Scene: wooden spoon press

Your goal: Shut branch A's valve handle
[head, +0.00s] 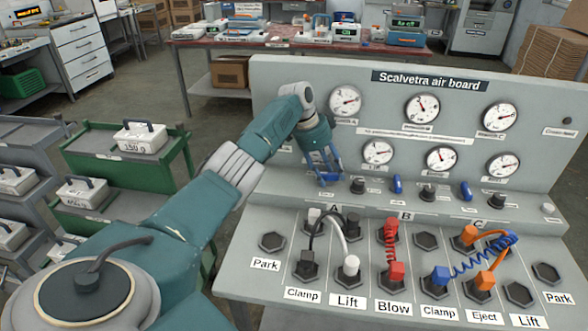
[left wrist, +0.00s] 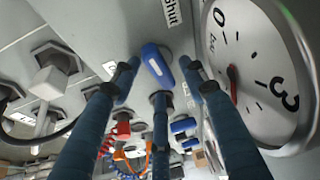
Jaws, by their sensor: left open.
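Branch A's valve handle (left wrist: 157,66) is a blue lever on the panel in the left wrist view, slightly tilted, near a label (left wrist: 172,12) reading "Shut". My left gripper (left wrist: 159,82) is open, with blue fingers on either side of the handle and a third finger below it. I cannot tell whether any finger touches it. In the head view my left gripper (head: 327,176) is at the panel above letter A and hides most of the handle. My right gripper is in neither view.
The air board (head: 420,84) carries several gauges, including one gauge (left wrist: 258,75) close beside the right finger. Other blue handles (head: 397,184) and (head: 465,190) and black knobs (head: 427,192) line the row. Below, cables (head: 390,240) join hexagonal sockets. A green cart (head: 125,170) stands at left.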

